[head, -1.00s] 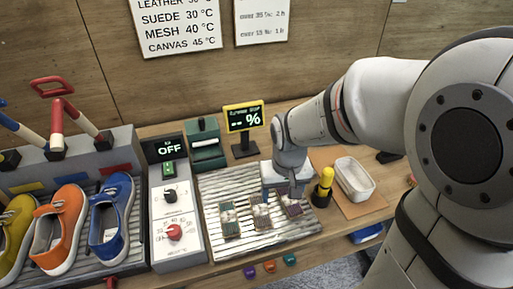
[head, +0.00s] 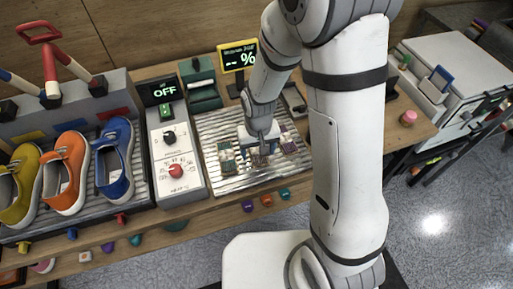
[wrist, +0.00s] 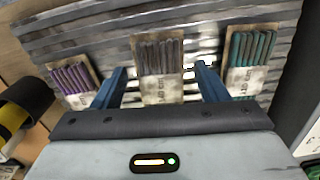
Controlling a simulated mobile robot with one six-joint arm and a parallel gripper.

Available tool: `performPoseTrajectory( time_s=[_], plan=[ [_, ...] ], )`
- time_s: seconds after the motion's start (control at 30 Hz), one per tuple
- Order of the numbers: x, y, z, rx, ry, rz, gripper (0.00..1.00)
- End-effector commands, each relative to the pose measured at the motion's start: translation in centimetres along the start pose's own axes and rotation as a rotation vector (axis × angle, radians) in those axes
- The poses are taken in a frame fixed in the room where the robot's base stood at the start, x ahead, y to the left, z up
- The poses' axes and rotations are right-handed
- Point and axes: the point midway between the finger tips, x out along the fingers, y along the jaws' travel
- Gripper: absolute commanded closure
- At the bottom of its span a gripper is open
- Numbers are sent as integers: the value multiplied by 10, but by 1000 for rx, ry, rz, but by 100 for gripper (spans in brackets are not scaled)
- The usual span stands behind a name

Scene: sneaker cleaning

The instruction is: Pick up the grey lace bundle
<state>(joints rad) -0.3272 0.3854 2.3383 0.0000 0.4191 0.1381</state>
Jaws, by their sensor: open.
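The grey lace bundle (wrist: 158,62), on a pale card, lies on the ribbed metal rack in the middle of the wrist view. In the head view the grey bundle (head: 260,160) is partly hidden below my gripper (head: 259,146). In the wrist view my gripper (wrist: 161,70) is open, with one blue finger on each side of the grey bundle. A gap shows between each finger and the card. Whether the fingertips reach down to the rack is hard to tell.
A purple lace bundle (wrist: 73,82) lies left of the fingers and a teal bundle (wrist: 250,58) right of them, on the same rack (head: 213,123).

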Motion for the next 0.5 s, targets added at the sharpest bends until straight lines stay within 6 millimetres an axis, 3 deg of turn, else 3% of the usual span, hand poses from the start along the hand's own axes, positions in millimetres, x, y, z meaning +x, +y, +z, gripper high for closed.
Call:
performPoseTrajectory(
  time_s=[0.27,0.5],
  plan=[
    [4,0,0,0,2,0,33],
    [4,0,0,-1,1,0,51]
  ],
)
